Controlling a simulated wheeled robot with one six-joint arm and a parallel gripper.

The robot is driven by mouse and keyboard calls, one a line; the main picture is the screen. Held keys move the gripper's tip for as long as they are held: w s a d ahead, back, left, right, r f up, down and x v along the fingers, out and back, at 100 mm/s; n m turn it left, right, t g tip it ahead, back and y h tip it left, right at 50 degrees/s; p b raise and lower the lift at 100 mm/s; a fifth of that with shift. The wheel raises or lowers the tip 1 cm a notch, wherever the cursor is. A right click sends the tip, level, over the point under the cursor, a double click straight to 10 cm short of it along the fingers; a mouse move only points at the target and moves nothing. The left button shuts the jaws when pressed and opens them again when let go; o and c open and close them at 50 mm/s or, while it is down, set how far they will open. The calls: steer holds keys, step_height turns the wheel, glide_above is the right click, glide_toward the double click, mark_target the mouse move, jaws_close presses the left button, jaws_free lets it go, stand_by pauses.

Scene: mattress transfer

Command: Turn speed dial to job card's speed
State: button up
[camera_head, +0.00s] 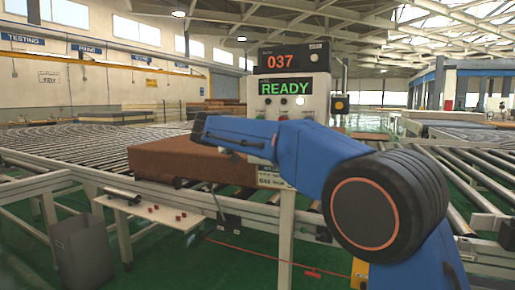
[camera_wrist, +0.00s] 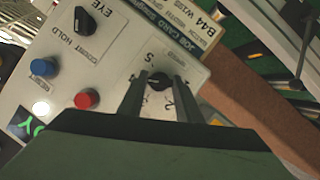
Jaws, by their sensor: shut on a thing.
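The speed dial (camera_wrist: 159,81) is a small black knob on the pale panel, with numbers around it, including what looks like a 5 and a 2. My gripper (camera_wrist: 160,84) has its two dark fingers on either side of the knob, shut on it. The knob's exact pointer direction is hard to tell. The job card (camera_wrist: 190,28) is beside the dial, showing "B44" and smaller print; its speed line is not readable. In the head view the card's lower part shows on the control post (camera_head: 270,178), while my blue arm hides the dial and fingers.
In the wrist view the panel also has a black selector (camera_wrist: 85,19), a blue button (camera_wrist: 45,67) and a red button (camera_wrist: 87,98). The displays read 037 (camera_head: 280,62) and READY (camera_head: 285,87). A brown mattress (camera_head: 170,165) lies on rollers left of the post.

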steer(key=shift+f, duration=0.15)
steer(key=o, duration=1)
steer(key=shift+o, duration=0.2)
steer(key=v, duration=1.7)
steer(key=shift+s, duration=0.15)
